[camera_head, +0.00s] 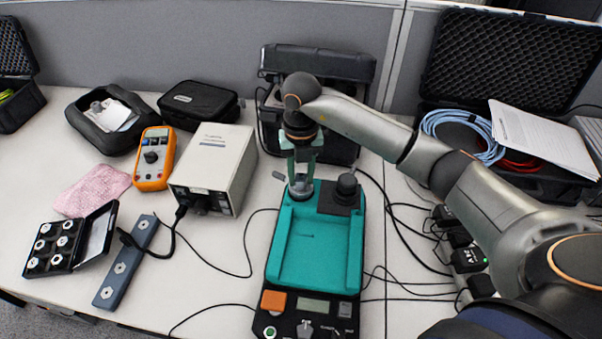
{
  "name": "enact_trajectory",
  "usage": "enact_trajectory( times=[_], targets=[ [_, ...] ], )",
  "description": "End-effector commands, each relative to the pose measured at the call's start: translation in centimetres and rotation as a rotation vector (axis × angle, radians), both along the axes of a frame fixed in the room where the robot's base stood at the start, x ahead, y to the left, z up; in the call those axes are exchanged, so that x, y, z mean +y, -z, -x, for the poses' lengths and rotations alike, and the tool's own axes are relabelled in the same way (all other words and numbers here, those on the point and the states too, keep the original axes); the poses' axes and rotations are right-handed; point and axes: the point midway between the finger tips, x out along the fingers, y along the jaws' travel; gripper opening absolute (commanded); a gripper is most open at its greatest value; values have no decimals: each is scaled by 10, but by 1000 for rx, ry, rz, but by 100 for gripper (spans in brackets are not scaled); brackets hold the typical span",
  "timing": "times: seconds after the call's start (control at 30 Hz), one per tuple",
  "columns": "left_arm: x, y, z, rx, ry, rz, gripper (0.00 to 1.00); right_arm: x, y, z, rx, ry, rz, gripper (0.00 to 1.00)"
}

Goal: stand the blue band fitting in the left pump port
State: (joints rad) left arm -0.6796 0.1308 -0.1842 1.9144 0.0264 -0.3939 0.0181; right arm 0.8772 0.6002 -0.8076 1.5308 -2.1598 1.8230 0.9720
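My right gripper (301,176) points down over the back left corner of a teal device (310,245). Its fingers are at a round silver metal piece (300,190) there; I cannot tell whether they grip it. A black round knob-like part (347,186) stands beside it on the right. I see no blue band on any fitting and cannot make out a part clearly marked as the left pump port. An open black case (38,264) at the left holds several silver hex fittings. A blue-grey bar (112,292) with several hex pieces lies beside it. My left gripper is not in view.
A white box instrument (216,160), an orange multimeter (153,158), a pink cloth (92,190) and black pouches stand left of the teal device. Loose black cables run across the table. Open black cases stand at the back, one with blue cable (455,130).

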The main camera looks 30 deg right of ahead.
Motion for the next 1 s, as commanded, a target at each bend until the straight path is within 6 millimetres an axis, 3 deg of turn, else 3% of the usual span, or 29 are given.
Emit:
enact_trajectory(
  times=[0.03,0.3,0.63,0.77,1.0],
  targets=[
    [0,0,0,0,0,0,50,0,0,0,-1,0,0,40],
    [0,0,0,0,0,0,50,0,0,0,0,0,0,70],
    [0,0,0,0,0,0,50,0,-4,0,-1,0,0,70],
    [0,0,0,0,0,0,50,0,-22,-1,-4,0,0,70],
    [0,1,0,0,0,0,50,0,-75,-1,-5,-1,0,70]
  ],
)
